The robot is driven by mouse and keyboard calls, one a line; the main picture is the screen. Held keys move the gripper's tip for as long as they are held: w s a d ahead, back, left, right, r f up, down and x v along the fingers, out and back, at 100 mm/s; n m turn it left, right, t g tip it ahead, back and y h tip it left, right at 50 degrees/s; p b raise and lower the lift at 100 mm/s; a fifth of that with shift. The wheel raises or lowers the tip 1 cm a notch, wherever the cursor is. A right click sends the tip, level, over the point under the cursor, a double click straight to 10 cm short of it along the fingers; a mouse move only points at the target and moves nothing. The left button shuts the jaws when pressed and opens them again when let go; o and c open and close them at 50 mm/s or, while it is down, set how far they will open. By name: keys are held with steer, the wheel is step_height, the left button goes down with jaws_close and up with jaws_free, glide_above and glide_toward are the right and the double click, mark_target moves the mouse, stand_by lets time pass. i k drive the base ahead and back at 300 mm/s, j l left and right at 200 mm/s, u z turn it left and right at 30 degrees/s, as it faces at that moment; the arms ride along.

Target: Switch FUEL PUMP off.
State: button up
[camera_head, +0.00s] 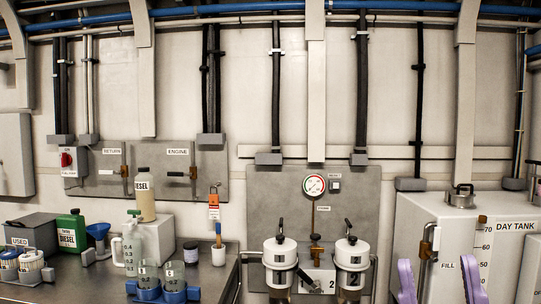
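A small grey switch box (73,171) with a red knob (66,159) is on the wall at the left. A small white label (69,173) sits below the knob; its print is too small to read surely, but it may be the fuel pump label. The knob's exact setting cannot be told. My gripper (438,280) shows at the bottom right as two purple fingers, wide apart with nothing seen between them. It is far to the right of the switch box and lower, in front of the day tank.
A bench (95,275) below the switch box holds a green diesel can (72,232), a beige diesel bottle (145,195), jugs and cups. Valve panels marked RETURN and ENGINE (185,168) are beside the switch. Two white filters (280,255) stand mid-picture. The day tank (455,225) is right.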

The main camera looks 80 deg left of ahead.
mark_target(66, 160)
steer(key=u, duration=3.85)
steer(key=i+z, duration=0.1)
steer(key=i, duration=0.35)
steer(key=i+j+z, duration=0.15)
steer(key=i, duration=0.3)
steer(key=i+j+z, duration=0.1)
steer(key=i, duration=0.35)
steer(key=i+j+z, duration=0.15)
steer(key=i+j, duration=0.15)
steer(key=i, duration=0.15)
